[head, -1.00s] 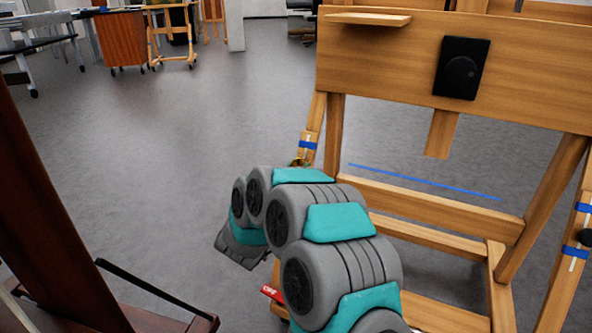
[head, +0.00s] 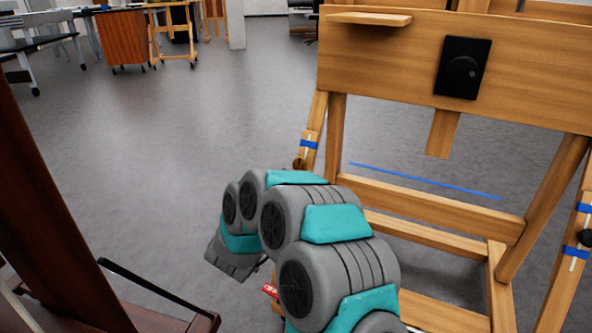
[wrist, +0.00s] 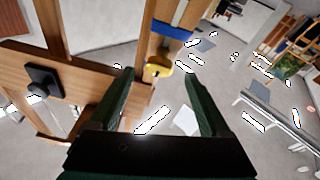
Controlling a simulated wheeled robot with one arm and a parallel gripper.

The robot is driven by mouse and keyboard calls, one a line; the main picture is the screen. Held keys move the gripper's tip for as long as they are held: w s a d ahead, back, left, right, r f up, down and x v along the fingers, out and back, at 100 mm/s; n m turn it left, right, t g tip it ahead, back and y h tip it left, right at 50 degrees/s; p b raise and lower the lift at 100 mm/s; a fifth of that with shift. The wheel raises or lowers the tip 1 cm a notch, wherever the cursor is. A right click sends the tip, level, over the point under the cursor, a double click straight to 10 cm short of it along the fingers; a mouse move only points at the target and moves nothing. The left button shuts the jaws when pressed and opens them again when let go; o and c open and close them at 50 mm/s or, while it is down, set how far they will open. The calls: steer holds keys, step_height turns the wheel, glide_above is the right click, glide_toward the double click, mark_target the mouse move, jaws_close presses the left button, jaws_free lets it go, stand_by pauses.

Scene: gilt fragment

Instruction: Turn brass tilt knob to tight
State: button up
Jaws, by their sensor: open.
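The brass tilt knob (head: 299,164) sits on the left upright of the wooden easel (head: 450,197), just below a blue tape band, in the head view. In the wrist view the brass knob (wrist: 158,67) shows as a yellow round piece below the blue band. My gripper (wrist: 158,77) is open, with its two dark green fingers apart. The knob appears between and beyond the fingertips, and nothing is held. I cannot tell the exact distance to it. In the head view the fingers are hidden behind my arm.
A black plate with a round dial (head: 462,67) is on the easel's upper board. A small wooden ledge (head: 369,19) juts out above left. A dark brown wooden frame (head: 50,230) stands at the left. Grey floor (head: 170,130) between them is open.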

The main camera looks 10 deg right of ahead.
steer(key=shift+v, duration=2.1)
